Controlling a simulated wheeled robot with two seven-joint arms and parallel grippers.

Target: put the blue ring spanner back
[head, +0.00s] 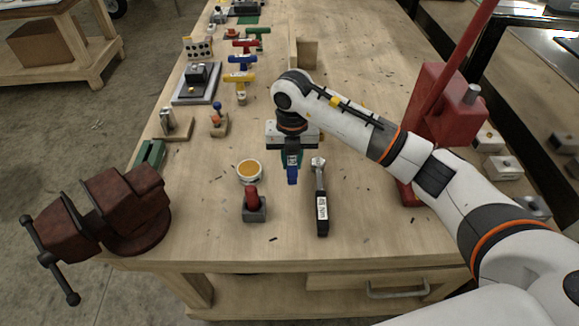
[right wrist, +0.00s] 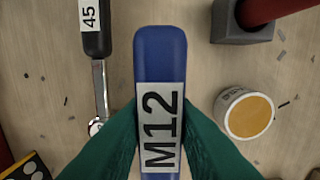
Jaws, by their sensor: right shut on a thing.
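The blue ring spanner (head: 292,174) shows as a blue handle below my right gripper (head: 291,160), over the middle of the workbench. In the right wrist view the blue handle (right wrist: 160,60) carries a white label reading M12. The two green fingers of my right gripper (right wrist: 161,130) are shut on it from both sides. The ring end is hidden. Whether the spanner touches the bench top, I cannot tell. My left gripper is out of view.
A torque wrench (head: 322,205) lies just right of the spanner. A round tin (head: 249,171) and a grey block with a red handle (head: 254,207) stand left. T-handled tools (head: 240,80) stand farther back. A rusty vise (head: 125,205) is at the left edge, a red press (head: 440,105) right.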

